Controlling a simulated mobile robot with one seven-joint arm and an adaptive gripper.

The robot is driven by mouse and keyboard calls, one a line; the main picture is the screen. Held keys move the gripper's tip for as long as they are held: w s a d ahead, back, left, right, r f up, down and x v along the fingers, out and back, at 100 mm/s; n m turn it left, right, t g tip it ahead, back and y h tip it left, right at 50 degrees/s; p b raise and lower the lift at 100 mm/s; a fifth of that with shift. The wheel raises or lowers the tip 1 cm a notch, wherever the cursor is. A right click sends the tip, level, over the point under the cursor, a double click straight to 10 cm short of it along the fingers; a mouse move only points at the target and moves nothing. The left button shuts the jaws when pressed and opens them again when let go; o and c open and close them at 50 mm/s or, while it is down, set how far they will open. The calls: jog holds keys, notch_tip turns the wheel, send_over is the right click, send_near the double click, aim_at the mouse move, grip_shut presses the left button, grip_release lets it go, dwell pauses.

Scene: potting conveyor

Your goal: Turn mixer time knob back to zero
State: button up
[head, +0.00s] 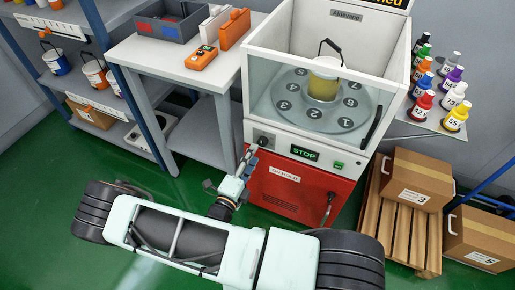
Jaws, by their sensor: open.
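The mixer (258,82) is a white cabinet with a clear front, a red lower door and a dark handle. A small dark round knob (263,141) sits at the left end of its white front panel; its pointer and scale are too small to read. My gripper (250,153) is open just left of and below the knob, close to the panel. I cannot tell whether it touches the knob. A green-lit STOP display (304,153) and a small green button (338,165) are to the right on the panel.
A bucket with yellowish contents (322,88) stands on the numbered turntable (303,112). A grey table (168,60) with an orange device (201,57) is at left. Cartons (418,172) on a pallet and a bottle shelf (425,118) are at right. Green floor is open at left.

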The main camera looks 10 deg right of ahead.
jog(key=v, duration=0.6)
jog(key=shift+s, duration=0.2)
jog(key=shift+a, duration=0.15)
